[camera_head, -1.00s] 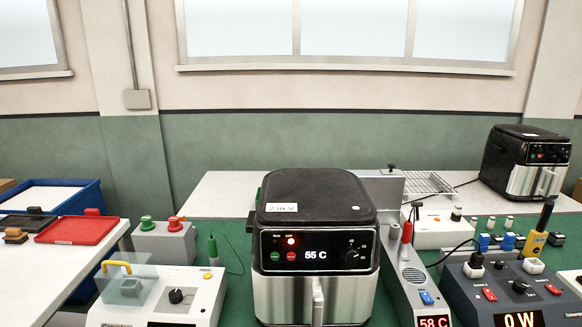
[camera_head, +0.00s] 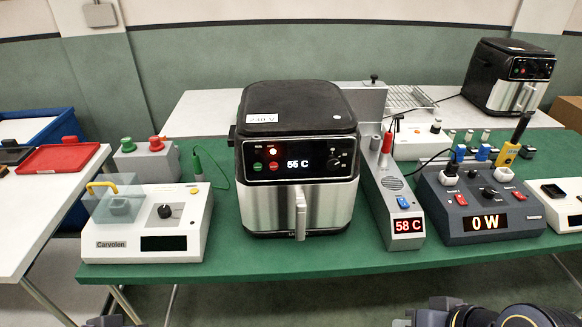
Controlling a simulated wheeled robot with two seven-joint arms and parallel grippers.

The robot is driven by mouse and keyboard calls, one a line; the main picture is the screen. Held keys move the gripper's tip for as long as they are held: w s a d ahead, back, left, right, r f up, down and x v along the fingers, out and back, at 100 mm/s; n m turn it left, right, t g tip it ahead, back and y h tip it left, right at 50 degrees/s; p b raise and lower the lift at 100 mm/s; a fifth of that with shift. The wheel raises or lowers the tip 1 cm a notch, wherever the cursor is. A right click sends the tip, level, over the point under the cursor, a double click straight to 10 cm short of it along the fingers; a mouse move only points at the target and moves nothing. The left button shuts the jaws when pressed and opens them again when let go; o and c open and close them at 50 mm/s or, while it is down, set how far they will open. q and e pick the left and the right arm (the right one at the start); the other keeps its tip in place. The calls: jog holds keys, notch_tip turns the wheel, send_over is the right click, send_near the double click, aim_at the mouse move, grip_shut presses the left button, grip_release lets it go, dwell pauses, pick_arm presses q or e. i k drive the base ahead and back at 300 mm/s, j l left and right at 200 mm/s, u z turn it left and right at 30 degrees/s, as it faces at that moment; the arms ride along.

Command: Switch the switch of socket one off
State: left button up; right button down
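The dark socket box (camera_head: 484,206) stands on the green table at the right and its display reads 0 W. It has two red switches. The left one (camera_head: 460,199) is by the socket that holds a white plug (camera_head: 451,171) with a black cable. The right one (camera_head: 519,196) is by the empty-looking white socket (camera_head: 504,175). The switch labels are too small to read surely. My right gripper (camera_head: 432,314) is partly visible at the bottom edge, in front of the table and apart from the box. Its fingers are cut off.
The air fryer (camera_head: 298,165) stands mid-table. A grey 58 C device (camera_head: 394,205) is just left of the socket box. A yellow tool (camera_head: 507,155) and blue connectors (camera_head: 482,153) are behind it. The Carvolen device (camera_head: 150,243) is at left. The green front strip (camera_head: 330,258) is clear.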

aim_at(461, 200)
jog(key=k+j+z, duration=0.15)
jog(key=z, duration=1.35)
